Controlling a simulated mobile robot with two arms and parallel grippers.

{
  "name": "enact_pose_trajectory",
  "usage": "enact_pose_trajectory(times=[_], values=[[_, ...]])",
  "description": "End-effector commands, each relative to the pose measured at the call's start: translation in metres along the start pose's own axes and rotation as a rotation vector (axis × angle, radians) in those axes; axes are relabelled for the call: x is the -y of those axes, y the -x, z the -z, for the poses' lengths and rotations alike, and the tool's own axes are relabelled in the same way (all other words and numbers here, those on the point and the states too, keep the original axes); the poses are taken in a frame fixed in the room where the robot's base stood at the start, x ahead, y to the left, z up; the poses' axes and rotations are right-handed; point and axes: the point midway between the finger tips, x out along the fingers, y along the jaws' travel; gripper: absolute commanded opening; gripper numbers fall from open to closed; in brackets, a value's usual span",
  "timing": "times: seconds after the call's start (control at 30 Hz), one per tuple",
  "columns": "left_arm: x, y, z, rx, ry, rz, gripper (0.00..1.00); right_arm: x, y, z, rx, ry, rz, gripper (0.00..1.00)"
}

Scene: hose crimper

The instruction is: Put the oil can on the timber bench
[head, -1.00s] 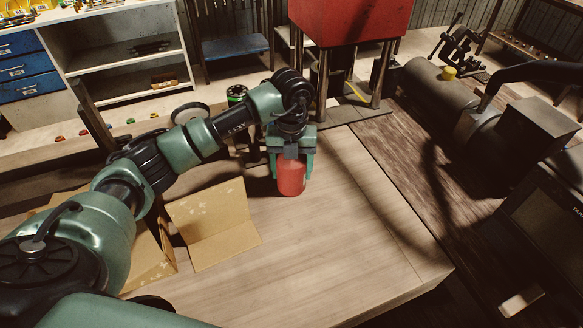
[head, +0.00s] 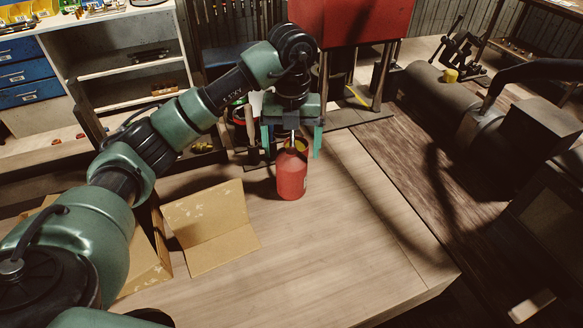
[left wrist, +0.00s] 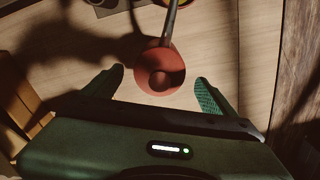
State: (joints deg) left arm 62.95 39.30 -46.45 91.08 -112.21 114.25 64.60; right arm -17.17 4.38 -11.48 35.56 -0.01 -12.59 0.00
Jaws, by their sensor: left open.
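The red oil can (head: 291,176) stands upright on the timber bench (head: 330,250), near its back part. In the left wrist view the oil can (left wrist: 160,75) shows from above, with its thin spout pointing away toward the top edge. My left gripper (head: 291,150) is open, above and just behind the can, with its green fingers spread wide. In the left wrist view the fingertips (left wrist: 158,84) lie either side of the can's near part, apart from it. The can's top is partly in shadow. My right gripper is not in view.
An open cardboard box (head: 212,222) with a raised flap sits on the bench left of the can. Several tools stand behind it, near my left gripper. A red cabinet (head: 350,18) stands behind the bench. The bench's front right is clear.

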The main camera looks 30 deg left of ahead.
Motion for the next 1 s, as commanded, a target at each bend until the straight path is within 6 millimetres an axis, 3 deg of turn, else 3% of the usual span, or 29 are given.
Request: enact_pose_trajectory(times=[0.1, 0.3, 1.0], values=[[-0.001, 0.022, -0.001, 0.004, 0.003, -0.001, 0.87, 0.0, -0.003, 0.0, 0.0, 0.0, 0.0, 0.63], [0.0, 0.038, -0.001, 0.001, 0.002, -0.001, 0.87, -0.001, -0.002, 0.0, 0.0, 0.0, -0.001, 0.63], [0.0, 0.039, 0.0, -0.001, 0.002, -0.001, 0.87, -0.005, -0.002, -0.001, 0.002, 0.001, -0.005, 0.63]])
